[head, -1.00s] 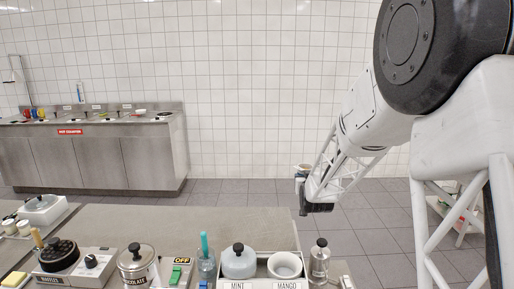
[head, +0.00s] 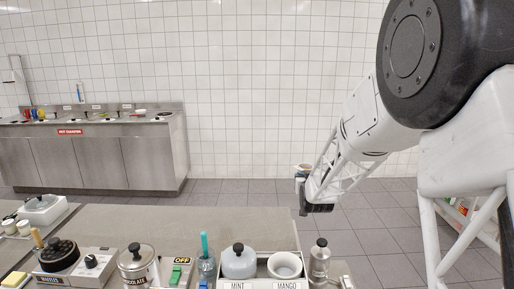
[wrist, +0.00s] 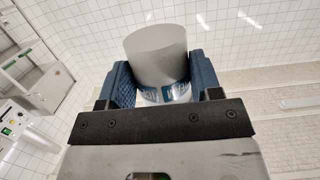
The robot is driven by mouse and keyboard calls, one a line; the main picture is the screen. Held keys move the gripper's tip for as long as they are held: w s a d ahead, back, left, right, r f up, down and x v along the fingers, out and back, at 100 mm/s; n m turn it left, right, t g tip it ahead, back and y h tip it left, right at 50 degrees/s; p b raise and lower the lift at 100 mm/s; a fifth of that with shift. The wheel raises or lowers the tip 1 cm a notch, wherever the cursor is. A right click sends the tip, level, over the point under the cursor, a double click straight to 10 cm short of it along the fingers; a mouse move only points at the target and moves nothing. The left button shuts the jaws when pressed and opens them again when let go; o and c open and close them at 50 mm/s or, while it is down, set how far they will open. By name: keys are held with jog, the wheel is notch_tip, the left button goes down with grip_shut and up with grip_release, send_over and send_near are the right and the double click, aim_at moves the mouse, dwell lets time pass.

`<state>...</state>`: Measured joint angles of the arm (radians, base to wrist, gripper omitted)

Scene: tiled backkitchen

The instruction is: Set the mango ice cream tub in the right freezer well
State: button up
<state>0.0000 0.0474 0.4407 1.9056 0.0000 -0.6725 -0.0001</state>
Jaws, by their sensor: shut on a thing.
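My gripper (head: 301,187) is at the end of my arm, raised in the air beyond the counter's right end in the head view. It is shut on a tub (head: 306,167), which shows only small there. In the wrist view the tub (wrist: 157,57) is a plain grey cylinder with a blue and white printed band, between the two blue finger pads (wrist: 160,85). Its flavour cannot be read. The freezer (head: 262,285) at the counter's front has labels MINT and MANGO. A grey lid with a black knob (head: 239,263) covers the left well. The right well (head: 286,265) is open with a white rim.
A metal canister (head: 319,262) stands just right of the freezer. A glass with a teal-handled tool (head: 206,264) and a chocolate pot (head: 138,263) stand to its left, with a waffle iron (head: 58,256) farther left. The counter behind (head: 180,225) is clear.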

dwell(0.3)
jog(key=shift+w+d+f, duration=0.1)
jog(key=shift+d+f, duration=0.3)
jog(key=shift+d, duration=0.35)
jog(key=s+d+f+n+g+y, duration=0.1)
jog(key=s+d+f+n+y, duration=0.25)
jog(key=d+f, duration=0.7)
jog(key=s+d+f+n+g+y, duration=0.1)
jog(key=s+d+f+n+y, duration=0.2)
jog(key=d+f, duration=0.8)
jog(key=s+d+f+n+g+y, duration=0.1)
jog(key=s+d+f, duration=0.3)
jog(key=s, duration=0.6)
jog(key=s+d+f+n+g+y, duration=0.2)
jog(key=s+d+f+y, duration=0.2)
jog(key=s, duration=0.6)
jog(key=s+d+f+n+g+y, duration=0.2)
jog(key=s+d+f, duration=0.3)
jog(key=s, duration=0.5)
jog(key=d, duration=0.2)
jog(key=shift+d+f+g, duration=0.3)
jog(key=shift+d, duration=0.1)
jog(key=shift+s, duration=0.1)
